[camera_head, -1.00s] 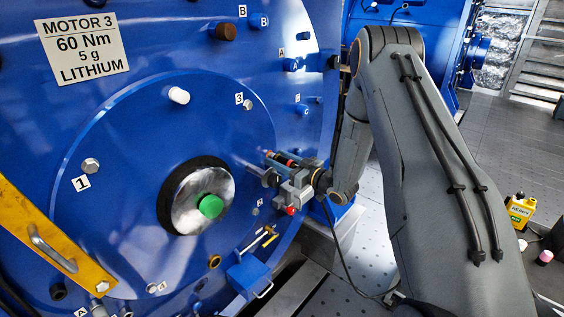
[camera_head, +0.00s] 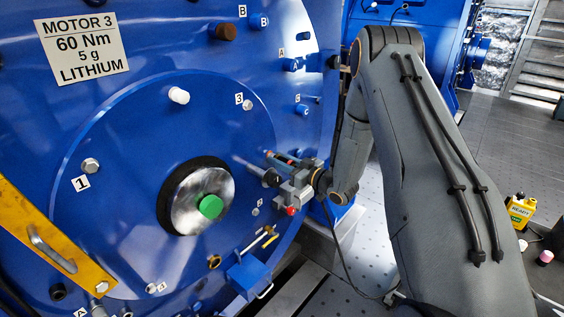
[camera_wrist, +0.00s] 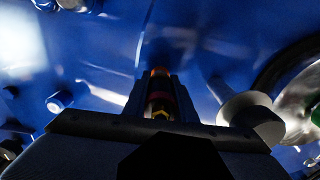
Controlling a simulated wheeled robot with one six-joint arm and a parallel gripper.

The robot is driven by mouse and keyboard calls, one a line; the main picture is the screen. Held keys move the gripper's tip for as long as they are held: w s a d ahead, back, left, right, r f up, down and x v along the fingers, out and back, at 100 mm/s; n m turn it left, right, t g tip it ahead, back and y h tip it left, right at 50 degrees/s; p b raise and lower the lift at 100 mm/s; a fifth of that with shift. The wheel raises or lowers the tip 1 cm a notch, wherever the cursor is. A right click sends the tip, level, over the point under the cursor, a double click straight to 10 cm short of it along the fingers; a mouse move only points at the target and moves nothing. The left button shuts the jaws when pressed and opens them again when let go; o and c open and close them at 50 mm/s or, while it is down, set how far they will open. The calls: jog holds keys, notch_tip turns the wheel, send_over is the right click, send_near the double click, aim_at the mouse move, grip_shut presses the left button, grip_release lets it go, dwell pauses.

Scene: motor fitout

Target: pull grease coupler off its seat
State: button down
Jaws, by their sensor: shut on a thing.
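My gripper (camera_head: 280,160) is in front of the blue motor face, right of the round cover plate. Its jaws are shut on the grease coupler, a small dark cylinder with a reddish band. In the wrist view the coupler (camera_wrist: 160,92) sits between the two dark fingers, showing an orange-red end and a yellow hex part. The fingers hide its sides. I cannot tell from these views whether its far end touches its seat, which is hidden.
A grey metal rod (camera_head: 255,168) lies close beside the gripper. A blue box (camera_head: 248,273) with a handle projects below. The green-capped shaft hub (camera_head: 195,205) is left.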

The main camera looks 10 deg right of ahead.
jog(key=shift+s+d, duration=0.1)
jog(key=shift+p+v, duration=0.9)
jog(key=shift+v, duration=2)
jog(key=p+v, duration=0.5)
jog(key=v, duration=1.7)
